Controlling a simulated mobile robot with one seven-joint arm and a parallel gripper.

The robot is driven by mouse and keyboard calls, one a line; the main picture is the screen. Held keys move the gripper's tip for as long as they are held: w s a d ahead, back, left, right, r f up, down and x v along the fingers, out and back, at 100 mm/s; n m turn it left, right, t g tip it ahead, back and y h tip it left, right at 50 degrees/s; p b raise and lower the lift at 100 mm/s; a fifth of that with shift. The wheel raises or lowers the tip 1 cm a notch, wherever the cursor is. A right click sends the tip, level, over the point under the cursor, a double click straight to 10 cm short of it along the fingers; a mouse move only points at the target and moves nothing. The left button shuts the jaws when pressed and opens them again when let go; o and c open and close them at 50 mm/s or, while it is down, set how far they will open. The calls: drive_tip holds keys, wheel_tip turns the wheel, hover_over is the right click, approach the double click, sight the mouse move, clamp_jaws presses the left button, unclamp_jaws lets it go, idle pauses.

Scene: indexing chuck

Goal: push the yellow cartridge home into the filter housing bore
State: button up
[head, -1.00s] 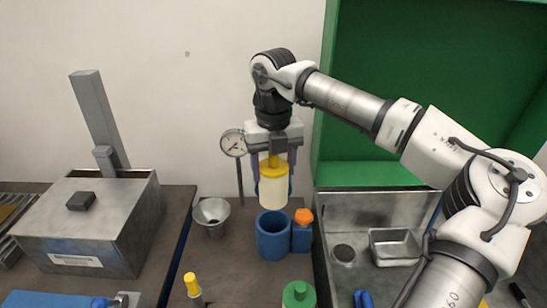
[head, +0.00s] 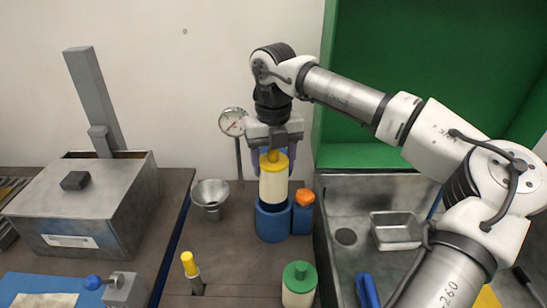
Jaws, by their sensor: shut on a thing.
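The yellow cartridge (head: 273,185) has a yellow cap with a knob and a cream body, and it stands upright in the head view. My gripper (head: 273,155) is above it, pointing down, and is shut on the cartridge at its yellow top. The filter housing (head: 273,224) is a blue cylinder on the bench directly below. The cartridge's lower end is hidden behind the housing's rim and appears to be inside the bore. Most of the cream body and the whole cap still show above the rim. How deep it sits cannot be seen.
An orange-topped blue block (head: 303,212) adjoins the housing on the right. A metal funnel (head: 211,197) and a dial gauge (head: 233,122) stand to the left. A green-capped container (head: 299,285) and a yellow-capped tool (head: 191,270) are in front. A sink (head: 345,205) lies right.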

sight(273, 193)
drive_tip(key=shift+f, duration=0.65)
drive_tip(key=shift+f+b, duration=3.7)
drive_tip(key=shift+f, duration=0.45)
idle(0.9)
drive_tip(key=o, duration=1.1)
drive_tip(key=shift+o, duration=0.2)
wheel_tip(273, 193, up, 14)
drive_tip(key=shift+a+b, duration=0.1)
drive_tip(key=shift+b, duration=0.45)
drive_tip(key=shift+f, duration=0.1)
